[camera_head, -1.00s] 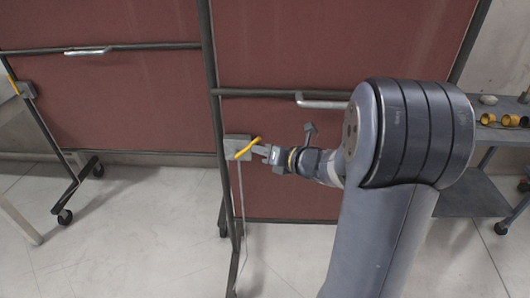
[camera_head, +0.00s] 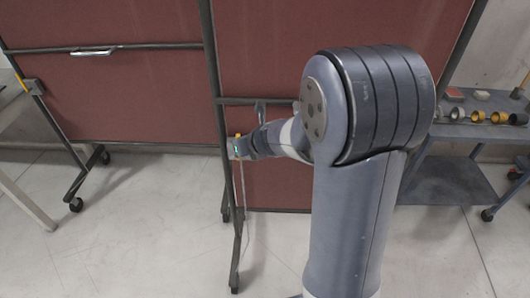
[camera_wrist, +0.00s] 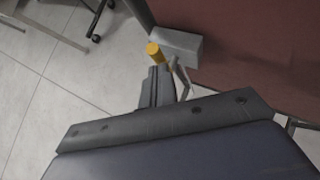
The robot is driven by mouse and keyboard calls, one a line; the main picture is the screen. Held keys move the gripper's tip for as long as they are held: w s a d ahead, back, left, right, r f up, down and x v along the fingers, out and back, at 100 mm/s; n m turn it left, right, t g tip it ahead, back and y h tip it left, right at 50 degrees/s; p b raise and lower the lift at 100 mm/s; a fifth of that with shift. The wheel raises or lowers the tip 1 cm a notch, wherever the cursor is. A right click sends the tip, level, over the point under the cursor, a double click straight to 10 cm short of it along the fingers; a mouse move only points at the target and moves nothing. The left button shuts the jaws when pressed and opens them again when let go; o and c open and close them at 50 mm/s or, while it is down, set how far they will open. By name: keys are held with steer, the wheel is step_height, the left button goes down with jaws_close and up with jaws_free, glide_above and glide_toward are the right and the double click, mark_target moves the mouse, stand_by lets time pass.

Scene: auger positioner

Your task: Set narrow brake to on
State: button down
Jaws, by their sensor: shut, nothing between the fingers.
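A grey brake box (camera_wrist: 180,45) with a yellow lever (camera_wrist: 154,51) is fixed to the dark post of the nearer red panel. In the head view the lever (camera_head: 238,142) is mostly hidden by my gripper (camera_head: 243,149). In the wrist view my gripper (camera_wrist: 157,86) is shut and empty, its tips close to the lever's rounded end. I cannot tell whether they touch. A second brake box (camera_head: 33,86) with a yellow lever (camera_head: 20,79) is on the left panel's post. No label shows which brake is the narrow one.
The nearer red panel (camera_head: 275,50) stands behind my arm, the other red panel (camera_head: 120,95) to the left. A grey cart (camera_head: 455,182) at the right carries several cup-like parts. A thin cord (camera_head: 243,195) hangs below the nearer brake. The floor at the front left is clear.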

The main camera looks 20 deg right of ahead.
steer(key=shift+w+a, duration=0.1)
steer(key=shift+a, duration=0.15)
stand_by(0.4)
steer(key=shift+r+p, duration=0.2)
steer(key=shift+p, duration=0.15)
steer(key=shift+r+p, duration=0.65)
steer(key=shift+r, duration=0.05)
